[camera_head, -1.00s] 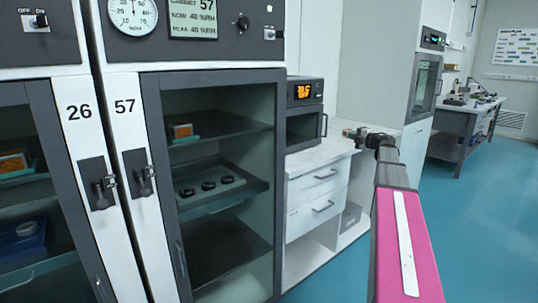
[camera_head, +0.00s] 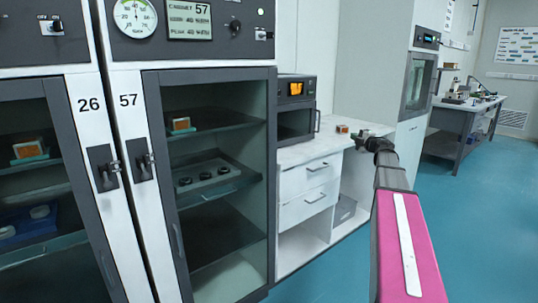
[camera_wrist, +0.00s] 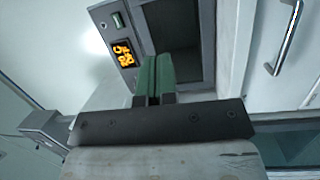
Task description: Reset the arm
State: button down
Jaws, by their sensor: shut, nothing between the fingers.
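My arm, with a magenta link, reaches forward on the right of the head view, ending in my gripper (camera_head: 361,134). It appears in front of the white counter; whether it is above it or short of it I cannot tell. In the wrist view my gripper (camera_wrist: 156,62) shows two green fingers side by side, shut and empty. Past the fingers is a small oven (camera_wrist: 178,28) with an orange display.
Dark-framed cabinets 26 (camera_head: 88,105) and 57 (camera_head: 128,101) stand left. The oven (camera_head: 296,108) sits on a white drawer counter (camera_head: 300,153). A small orange-and-white item (camera_head: 342,129) is beside my gripper. A workbench (camera_head: 459,121) stands far right. Blue floor is clear.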

jog(key=s+a+f+m+g+h, duration=0.2)
jog(key=s+f+m+h, duration=0.25)
jog(key=f+m, duration=0.35)
jog(key=s+a+f+m+g+h, duration=0.2)
jog(key=s+a+f+m+h, duration=0.25)
jog(key=f, duration=0.55)
jog(key=s+f+m+g+h, duration=0.35)
jog(key=s+f+m, duration=0.3)
jog(key=f, duration=0.25)
jog(key=s+a+f+m+g+y, duration=0.1)
jog(key=s+a+f+g, duration=0.3)
jog(key=s, duration=0.6)
jog(key=s+a+f+m+g+y, duration=0.2)
jog(key=s+a+f+g, duration=0.3)
jog(key=s+a+f, duration=0.3)
jog(key=s+a+y, duration=0.1)
jog(key=s+a, duration=0.1)
jog(key=s, duration=0.1)
jog(key=shift+s+a+f, duration=0.25)
jog(key=shift+s+f, duration=0.05)
jog(key=shift+f, duration=0.1)
